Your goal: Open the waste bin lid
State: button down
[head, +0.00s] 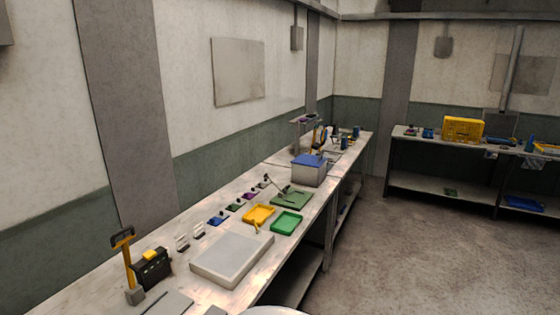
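A grey box with a blue top (308,170) stands on the long workbench, past the trays. It is the only thing in view that looks like a lidded bin, but I cannot be sure that it is the waste bin. Its blue top (309,160) lies flat over the box and looks shut. My gripper is not in view, and nothing is seen touching the box.
The long workbench (100,296) holds a large grey flat block (232,257), a yellow tray (258,215), a green tray (286,223) and a black-and-yellow device (152,268). A second bench with a yellow crate (462,130) stands far right. The floor (400,250) between is clear.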

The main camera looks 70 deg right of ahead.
aim_at(314, 161)
jog(key=z, duration=2.65)
jog(key=i+l, duration=0.15)
jog(key=i, duration=0.25)
jog(key=i+l, duration=0.15)
jog(key=i, duration=0.25)
jog(key=i+l, duration=0.15)
jog(key=i, duration=0.2)
